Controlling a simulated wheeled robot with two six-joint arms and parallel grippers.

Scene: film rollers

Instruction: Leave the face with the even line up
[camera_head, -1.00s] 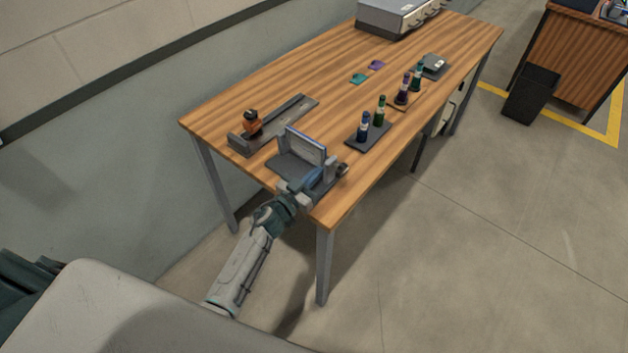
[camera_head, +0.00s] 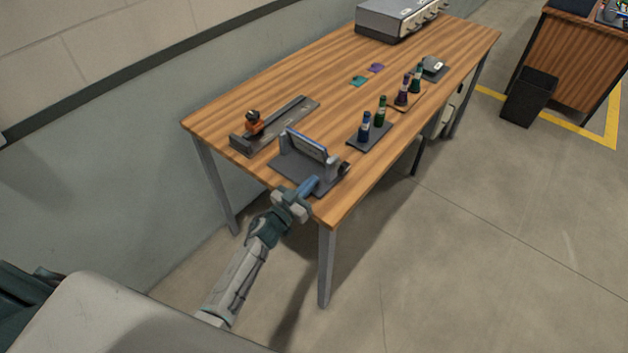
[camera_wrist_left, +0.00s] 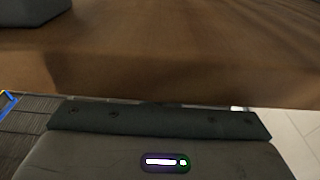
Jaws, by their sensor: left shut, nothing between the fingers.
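A flat panel (camera_head: 308,146) with a blue upper edge is mounted in a dark grey stand (camera_head: 286,170) near the front left corner of the wooden table. The panel leans, and its near face looks dark grey; any line on it is too small to make out. My left gripper (camera_head: 310,186) is shut and empty, in front of the stand at the table's near edge, apart from the panel. The left wrist view shows the table's wooden edge but not the panel. My right gripper is not in view.
Behind the stand is a long grey rail (camera_head: 285,122) with an orange-and-black piece (camera_head: 253,123). To the right are several bottles on dark pads (camera_head: 372,138), teal (camera_head: 358,81) and purple (camera_head: 376,68) patches, and a grey box (camera_head: 385,20).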

